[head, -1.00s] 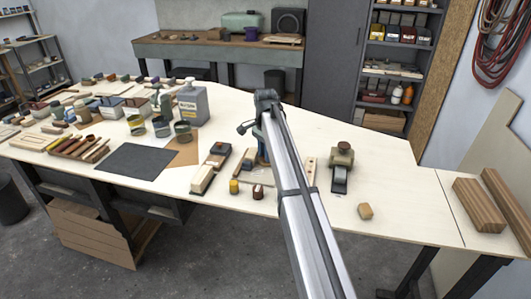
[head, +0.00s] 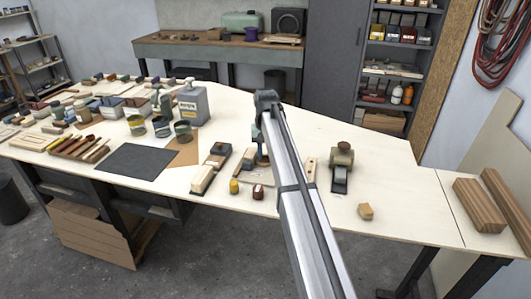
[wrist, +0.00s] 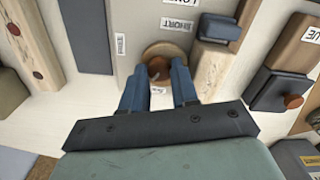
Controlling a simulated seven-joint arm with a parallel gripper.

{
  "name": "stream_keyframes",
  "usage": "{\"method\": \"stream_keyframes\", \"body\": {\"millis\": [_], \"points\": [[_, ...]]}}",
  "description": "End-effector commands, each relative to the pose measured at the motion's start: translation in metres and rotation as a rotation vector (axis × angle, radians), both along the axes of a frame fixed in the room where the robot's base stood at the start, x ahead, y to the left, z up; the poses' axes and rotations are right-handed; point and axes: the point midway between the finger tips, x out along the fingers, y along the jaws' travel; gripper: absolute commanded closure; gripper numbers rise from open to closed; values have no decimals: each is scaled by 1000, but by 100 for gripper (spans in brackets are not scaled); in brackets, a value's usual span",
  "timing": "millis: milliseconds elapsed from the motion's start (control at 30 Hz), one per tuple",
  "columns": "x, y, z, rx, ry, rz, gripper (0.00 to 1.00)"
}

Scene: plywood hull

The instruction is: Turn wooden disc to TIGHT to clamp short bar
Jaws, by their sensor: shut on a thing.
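In the wrist view, the round wooden disc (wrist: 168,48) lies on a pale board (wrist: 128,20). My gripper (wrist: 159,72) has its two blue fingers on either side of a brown knob at the disc's middle and is shut on it. I cannot tell which piece is the short bar. In the head view, my gripper (head: 262,156) is low over the board, and my arm hides much of it.
A wooden block with a dark grey part (wrist: 218,28) stands close right of the disc. A dark block with a red-brown knob (wrist: 291,101) is further right.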

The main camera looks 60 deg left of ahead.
Motion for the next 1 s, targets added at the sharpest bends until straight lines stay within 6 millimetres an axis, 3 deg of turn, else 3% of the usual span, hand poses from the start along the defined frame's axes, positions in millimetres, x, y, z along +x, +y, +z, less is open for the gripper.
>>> {"method": "stream_keyframes", "body": {"millis": [500, 1000], "points": [[0, 1, 1, 1, -2, 439, 100], [0, 1, 1, 1, -2, 612, 100]]}}
